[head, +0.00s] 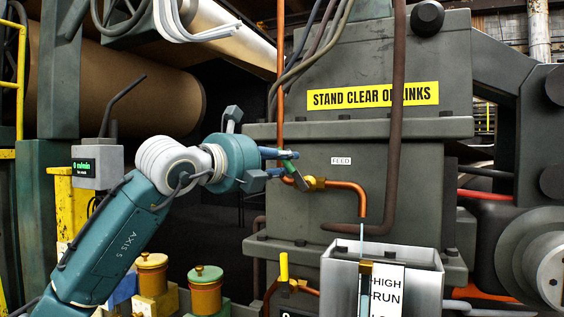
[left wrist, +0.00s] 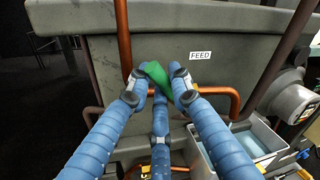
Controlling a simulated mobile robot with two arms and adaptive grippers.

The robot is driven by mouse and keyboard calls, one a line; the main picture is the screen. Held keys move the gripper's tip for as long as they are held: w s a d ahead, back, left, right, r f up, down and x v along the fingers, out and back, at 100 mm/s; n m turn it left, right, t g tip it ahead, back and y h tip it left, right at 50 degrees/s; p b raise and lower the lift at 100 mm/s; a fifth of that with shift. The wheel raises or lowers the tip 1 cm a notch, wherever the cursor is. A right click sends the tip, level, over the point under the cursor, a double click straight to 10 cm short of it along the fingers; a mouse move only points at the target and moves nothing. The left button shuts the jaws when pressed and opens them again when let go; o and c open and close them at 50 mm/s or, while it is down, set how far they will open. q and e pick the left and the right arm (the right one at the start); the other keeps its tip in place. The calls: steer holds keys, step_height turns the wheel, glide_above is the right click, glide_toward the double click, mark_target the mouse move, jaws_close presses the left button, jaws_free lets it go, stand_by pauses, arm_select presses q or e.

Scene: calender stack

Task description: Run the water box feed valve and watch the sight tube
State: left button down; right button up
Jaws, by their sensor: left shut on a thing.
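The feed valve has a green lever handle (head: 291,171) and a brass body (head: 317,184) on a copper pipe (head: 350,188), below the FEED label (head: 341,161). My left gripper (head: 285,164) is shut on the green handle; the left wrist view shows its blue fingers (left wrist: 160,95) around the handle (left wrist: 158,77). A thin pale-blue stream (head: 362,232) shows under the pipe's outlet, above the grey water box (head: 415,262). The sight tube (head: 364,290) stands on the box's front beside a HIGH/RUN label (head: 388,285); its level is too small to read. My right gripper is out of view.
A second valve with an upright yellow handle (head: 284,266) sits lower left of the box. Yellow and green-topped canisters (head: 206,288) stand near my arm. A brown pipe (head: 397,120) runs down in front of the machine. A large brown roll (head: 120,88) is at upper left.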

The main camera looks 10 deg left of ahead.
arm_select(q)
steer(key=shift+d+r+m, duration=0.15)
steer(key=shift+r+m, duration=0.1)
steer(key=shift+m, duration=0.05)
steer(key=shift+s+d+r+m, duration=0.15)
steer(key=shift+d+r+m, duration=0.1)
steer(key=shift+m, duration=0.15)
steer(key=shift+s+d+r+m+g+p, duration=0.1)
steer(key=shift+d+r+m+g+p, duration=0.2)
steer(key=shift+d+m, duration=0.5)
steer(key=shift+s+d+m+y, duration=0.1)
steer(key=shift+d+m+y, duration=0.25)
steer(key=shift+m, duration=0.45)
steer(key=shift+s+d+m+y, duration=0.1)
steer(key=shift+d+m+y, duration=0.2)
steer(key=shift+m, duration=0.5)
steer(key=shift+d+g, duration=0.1)
steer(key=shift+g, duration=0.2)
steer(key=c, duration=1.6)
jaws_free()
steer(key=shift+d, duration=0.1)
